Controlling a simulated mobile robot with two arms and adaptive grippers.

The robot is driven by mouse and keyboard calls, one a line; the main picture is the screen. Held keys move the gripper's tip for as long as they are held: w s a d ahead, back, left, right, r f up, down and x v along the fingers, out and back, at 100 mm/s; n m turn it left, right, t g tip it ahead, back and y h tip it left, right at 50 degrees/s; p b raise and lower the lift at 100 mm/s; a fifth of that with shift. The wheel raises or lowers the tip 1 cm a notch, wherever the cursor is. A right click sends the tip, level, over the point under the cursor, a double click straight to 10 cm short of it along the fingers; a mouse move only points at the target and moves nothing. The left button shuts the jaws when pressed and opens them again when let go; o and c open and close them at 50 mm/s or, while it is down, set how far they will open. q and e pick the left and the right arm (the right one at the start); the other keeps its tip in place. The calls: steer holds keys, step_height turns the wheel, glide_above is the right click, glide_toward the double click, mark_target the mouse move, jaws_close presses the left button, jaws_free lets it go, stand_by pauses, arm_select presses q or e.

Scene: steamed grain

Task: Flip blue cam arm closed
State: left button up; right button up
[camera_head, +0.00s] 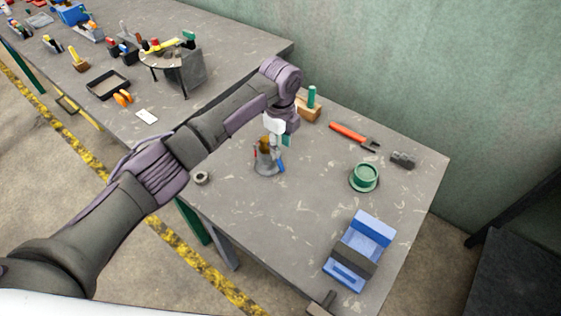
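A small grey coupling (266,163) stands upright on the near workbench, with a brownish top part (265,142). A blue cam arm (281,163) slants down along its right side, its lower end angled outward from the body. A red arm (255,152) shows on its left side. My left arm reaches in from the left and bends down at the wrist. My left gripper (277,136) is just above the coupling, close to the top of the blue arm. Its fingers are small and partly hidden, so contact and opening cannot be told. My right gripper is not in view.
The workbench (230,225) holds a grey ring (201,178), green flanged cup (364,177), blue vise-like block (357,250), red-handled tool (350,132), dark block (403,159) and wooden block with green peg (309,107). The bench is clear in front of the coupling. A cluttered second bench (220,45) stands behind.

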mark_target(280, 163)
arm_select(q)
step_height(280, 163, down, 9)
steer(key=shift+r, duration=0.15)
jaws_close()
